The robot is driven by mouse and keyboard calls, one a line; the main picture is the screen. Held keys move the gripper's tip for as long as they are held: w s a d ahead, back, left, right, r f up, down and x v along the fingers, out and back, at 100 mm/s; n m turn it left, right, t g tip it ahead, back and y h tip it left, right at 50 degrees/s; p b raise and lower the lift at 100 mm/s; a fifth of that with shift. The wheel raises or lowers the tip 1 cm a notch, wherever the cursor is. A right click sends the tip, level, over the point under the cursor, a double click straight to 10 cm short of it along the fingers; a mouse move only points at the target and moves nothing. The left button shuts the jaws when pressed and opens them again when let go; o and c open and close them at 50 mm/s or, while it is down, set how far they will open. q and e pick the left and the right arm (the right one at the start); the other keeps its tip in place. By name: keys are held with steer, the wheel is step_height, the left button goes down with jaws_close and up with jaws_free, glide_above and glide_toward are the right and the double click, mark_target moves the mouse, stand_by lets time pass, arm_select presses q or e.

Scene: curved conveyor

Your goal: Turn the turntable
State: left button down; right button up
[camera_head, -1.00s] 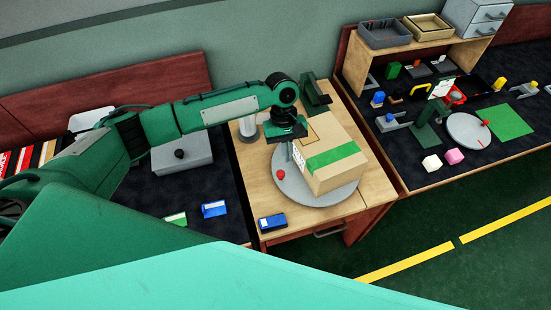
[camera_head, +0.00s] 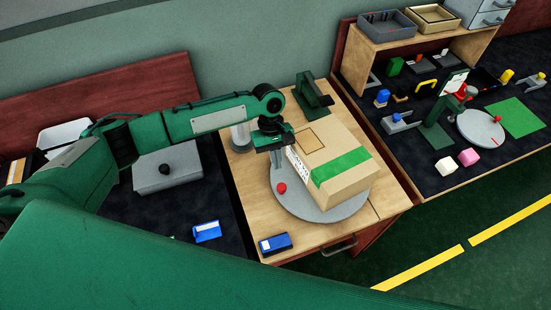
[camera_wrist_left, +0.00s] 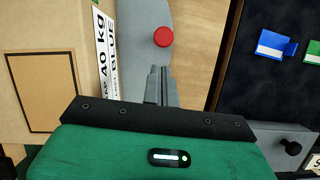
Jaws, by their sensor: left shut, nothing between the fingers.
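The turntable (camera_head: 305,208) is a round grey disc on a wooden table, with a red knob (camera_head: 281,188) near its left edge. A cardboard box (camera_head: 345,185) with green tape stands on it. My left gripper (camera_head: 278,166) is shut and empty beside the box's left side, near the knob in the picture. In the left wrist view its closed fingers (camera_wrist_left: 161,86) show over the grey disc (camera_wrist_left: 137,45), next to the box's printed label (camera_wrist_left: 102,45). The red knob (camera_wrist_left: 163,37) lies beyond the fingertips, apart from them in the picture. My right gripper is not in view.
A dark green stand (camera_head: 312,95) and a grey cylinder (camera_head: 240,135) stand behind the turntable. A bench with many small items is at right, including a smaller grey disc (camera_head: 480,130).

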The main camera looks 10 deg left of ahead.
mark_target(279, 179)
arm_select(q)
steer(key=p+x, duration=0.1)
steer(key=x, duration=0.6)
steer(key=shift+f, duration=0.1)
